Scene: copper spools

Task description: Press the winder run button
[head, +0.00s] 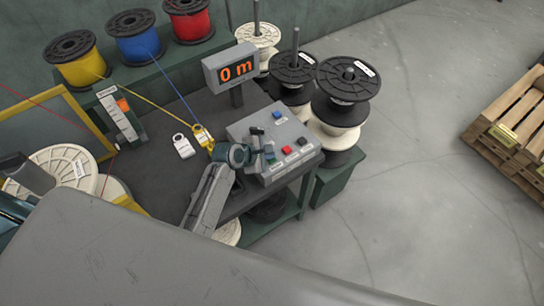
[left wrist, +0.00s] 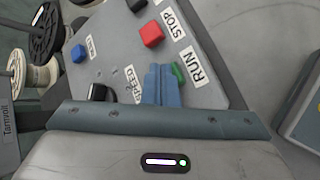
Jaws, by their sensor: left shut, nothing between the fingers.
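The winder control box (head: 262,130) is a grey panel on the dark bench. In the left wrist view its green button (left wrist: 178,73) sits beside the RUN label (left wrist: 196,66), partly hidden by my fingers. The red button (left wrist: 151,34) is beside the STOP label (left wrist: 174,23). My left gripper (head: 266,150) is shut and empty, over the panel's near left side. In the left wrist view its blue fingertips (left wrist: 161,82) are right next to the green button; I cannot tell whether they touch it.
The display (head: 235,70) behind the box reads 0 m. A blue button (head: 276,115) is on the panel, and a black knob (left wrist: 97,92) is near the SPEED label. Spools on rods (head: 345,80) stand right of the bench.

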